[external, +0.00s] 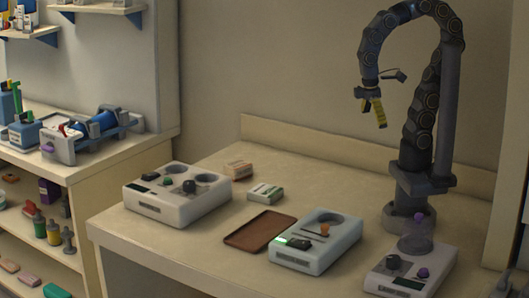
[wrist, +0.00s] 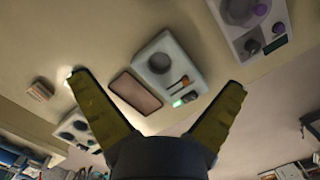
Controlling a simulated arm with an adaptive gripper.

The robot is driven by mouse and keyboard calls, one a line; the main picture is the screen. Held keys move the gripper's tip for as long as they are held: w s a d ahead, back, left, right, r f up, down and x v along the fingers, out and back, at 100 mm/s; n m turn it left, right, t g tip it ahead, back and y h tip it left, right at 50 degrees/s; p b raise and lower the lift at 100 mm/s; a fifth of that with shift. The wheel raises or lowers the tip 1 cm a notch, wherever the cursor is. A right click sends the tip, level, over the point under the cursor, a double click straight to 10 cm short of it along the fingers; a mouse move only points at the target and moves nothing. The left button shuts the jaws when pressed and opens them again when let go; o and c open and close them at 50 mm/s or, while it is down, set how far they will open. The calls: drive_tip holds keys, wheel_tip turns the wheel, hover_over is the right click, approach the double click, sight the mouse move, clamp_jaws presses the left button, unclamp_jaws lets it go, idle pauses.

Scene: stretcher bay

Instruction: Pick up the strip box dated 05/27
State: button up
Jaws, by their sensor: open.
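Two small strip boxes lie on the counter in the external view. One is orange-tan with a pale side (external: 238,170), towards the back. The other is white and green (external: 265,193), nearer the brown tray. Their dates are too small to read, so I cannot tell which is 05/27. The tan box also shows at the left of the wrist view (wrist: 40,89). The white-green box seems mostly hidden there behind the left finger. My gripper (external: 376,118) hangs high above the counter, well right of the boxes. Its yellow fingers are spread and empty in the wrist view (wrist: 157,80).
A brown tray (external: 260,230) lies in front of the boxes. A white device (external: 178,207) stands left of them, another with a green light (external: 315,253) at front right. A third device (external: 405,278) is near my base. Shelves (external: 75,160) stand at left.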

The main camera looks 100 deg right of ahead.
drive_tip(key=w+t+y, duration=0.2)
drive_tip(key=w, duration=1.4)
drive_tip(key=w+d+f+m+t, duration=0.1)
drive_tip(key=w+d+f+m, duration=0.1)
drive_tip(key=w+d, duration=0.4)
drive_tip(key=w+d+f+m, duration=0.2)
drive_tip(key=w+d+f, duration=0.1)
drive_tip(key=w, duration=0.5)
drive_tip(key=m+h, duration=0.5)
drive_tip(key=m, duration=0.3)
hover_over(239, 163)
drive_tip(key=a, duration=0.1)
drive_tip(key=f, duration=1.7)
drive_tip(key=shift+s+a+f, duration=0.15)
drive_tip(key=shift+s+f, duration=0.25)
drive_tip(key=shift+s+d+f, duration=0.1)
drive_tip(key=shift+d+f, duration=0.1)
drive_tip(key=shift+f, duration=0.05)
drive_tip(key=shift+w+x, duration=0.2)
drive_tip(key=shift+x, duration=3.4)
drive_tip(key=shift+a, duration=0.2)
